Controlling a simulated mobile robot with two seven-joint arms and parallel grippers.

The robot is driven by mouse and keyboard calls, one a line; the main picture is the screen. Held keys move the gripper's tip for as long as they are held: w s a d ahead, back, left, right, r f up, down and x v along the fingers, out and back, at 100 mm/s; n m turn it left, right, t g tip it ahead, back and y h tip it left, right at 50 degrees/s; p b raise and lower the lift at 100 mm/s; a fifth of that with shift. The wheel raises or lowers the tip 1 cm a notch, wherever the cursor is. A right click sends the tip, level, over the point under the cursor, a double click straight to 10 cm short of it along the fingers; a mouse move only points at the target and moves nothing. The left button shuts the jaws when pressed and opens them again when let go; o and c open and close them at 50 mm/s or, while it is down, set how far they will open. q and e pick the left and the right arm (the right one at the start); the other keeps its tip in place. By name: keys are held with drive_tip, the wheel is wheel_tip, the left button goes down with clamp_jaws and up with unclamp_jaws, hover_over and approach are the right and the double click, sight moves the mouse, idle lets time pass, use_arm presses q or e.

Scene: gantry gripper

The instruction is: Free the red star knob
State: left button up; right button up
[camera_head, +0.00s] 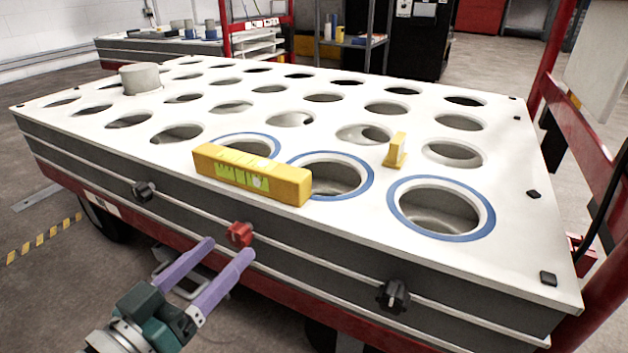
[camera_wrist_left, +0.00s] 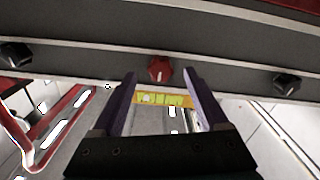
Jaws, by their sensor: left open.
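The red star knob (camera_head: 239,234) sits on the grey front side of the white-topped table (camera_head: 400,262), below the yellow level. In the left wrist view the red knob (camera_wrist_left: 160,68) shows ahead of the fingertips, close to the line midway between them. My left gripper (camera_head: 229,249) is open, its two purple fingers pointing at the knob from the front. In the wrist view its fingers (camera_wrist_left: 160,76) stand apart to either side of the knob, with nothing seen held between them. I cannot tell how far the tips reach alongside it. My right gripper is not in view.
Black knobs sit on the same side to the left (camera_head: 144,191) and right (camera_head: 393,295). A yellow level (camera_head: 252,175) lies on the top near the front edge. A small yellow piece (camera_head: 397,149) and a grey cylinder (camera_head: 140,79) stand among the holes. Red posts rise at right.

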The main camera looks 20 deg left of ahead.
use_arm(q)
drive_tip(key=s+p, duration=0.1)
drive_tip(key=s, duration=0.6)
drive_tip(key=shift+a, duration=0.3)
